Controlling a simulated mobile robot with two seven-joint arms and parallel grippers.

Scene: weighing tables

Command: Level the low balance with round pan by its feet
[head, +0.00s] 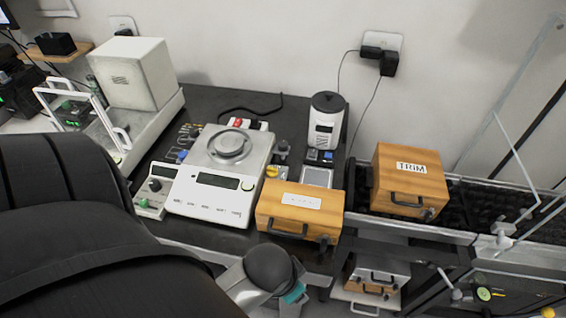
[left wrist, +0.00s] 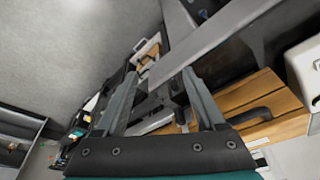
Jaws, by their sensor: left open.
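The low white balance (head: 212,203) stands on the dark table, with a round grey pan (head: 229,145) on top and a dark display on its front. My right gripper is in neither view.
A wooden drawer box (head: 300,208) stands close right of the balance. It likely shows in the left wrist view (left wrist: 235,93). A small control box (head: 153,192) sits on the left, a white grinder-like device (head: 325,125) behind, and a TRIM box (head: 408,180) further right.

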